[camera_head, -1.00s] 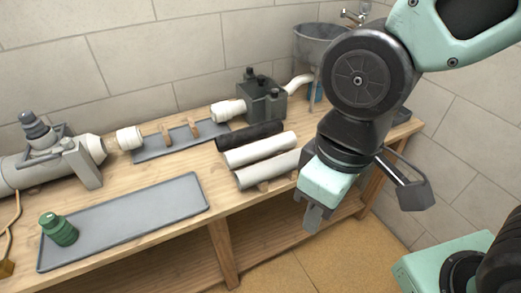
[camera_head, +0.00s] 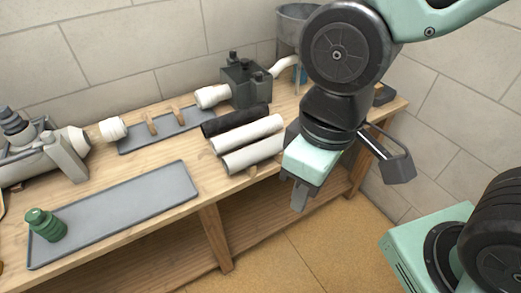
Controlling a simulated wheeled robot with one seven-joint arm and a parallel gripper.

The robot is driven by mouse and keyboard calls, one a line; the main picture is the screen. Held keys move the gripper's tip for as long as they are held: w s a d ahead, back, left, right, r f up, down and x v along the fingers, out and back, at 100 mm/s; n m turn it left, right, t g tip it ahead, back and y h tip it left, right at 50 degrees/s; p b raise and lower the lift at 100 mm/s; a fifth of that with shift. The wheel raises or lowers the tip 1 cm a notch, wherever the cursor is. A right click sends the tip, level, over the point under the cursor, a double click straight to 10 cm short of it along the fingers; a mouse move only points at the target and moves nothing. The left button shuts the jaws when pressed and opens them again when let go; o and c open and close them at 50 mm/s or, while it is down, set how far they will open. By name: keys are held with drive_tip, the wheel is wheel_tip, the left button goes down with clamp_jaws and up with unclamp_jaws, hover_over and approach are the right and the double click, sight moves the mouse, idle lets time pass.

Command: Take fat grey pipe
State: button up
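Three pipes lie side by side on the wooden bench: a black pipe (camera_head: 236,120) at the back, a white pipe (camera_head: 246,134) in the middle and a pale grey, slightly fatter pipe (camera_head: 252,154) at the front. The right end of the pale grey pipe reaches close to my arm and may be partly hidden by it. My gripper (camera_head: 300,198) hangs just right of and in front of the pipes, beyond the bench's front edge in the picture, pointing down. It touches no pipe that I can see. One finger shows; the gap between the fingers is hidden.
A grey tray (camera_head: 120,212) holds a green fitting (camera_head: 46,225). A smaller tray (camera_head: 165,137) with wooden pegs lies behind. A large grey pipe assembly (camera_head: 40,155) is at the left, a dark grey box (camera_head: 245,82) behind the pipes, a basin (camera_head: 297,25) at the back.

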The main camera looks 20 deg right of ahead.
drive_tip(key=o, duration=0.7)
drive_tip(key=shift+w+f, duration=0.1)
drive_tip(key=shift+o, duration=0.6)
drive_tip(key=w+f+m+t+y+b, duration=0.2)
drive_tip(key=w+f+m, duration=0.2)
drive_tip(key=w+m, duration=0.5)
drive_tip(key=shift+w+f+m+t+b, duration=0.2)
drive_tip(key=shift+w+m+t+b, duration=0.15)
drive_tip(key=shift+m, duration=0.75)
drive_tip(key=m+t+b, duration=0.1)
drive_tip(key=m+t, duration=0.3)
drive_tip(key=m, duration=0.7)
approach(267, 147)
drive_tip(key=a+v, duration=0.1)
drive_tip(key=v, duration=0.5)
drive_tip(key=shift+h, duration=0.4)
drive_tip(key=p+x, duration=0.3)
drive_tip(key=x, duration=0.8)
drive_tip(key=shift+w+f+p, duration=0.15)
drive_tip(key=shift+w+p, duration=0.15)
drive_tip(key=shift+p, duration=0.1)
drive_tip(key=shift+p+x, duration=0.55)
drive_tip(key=shift+x, duration=2.05)
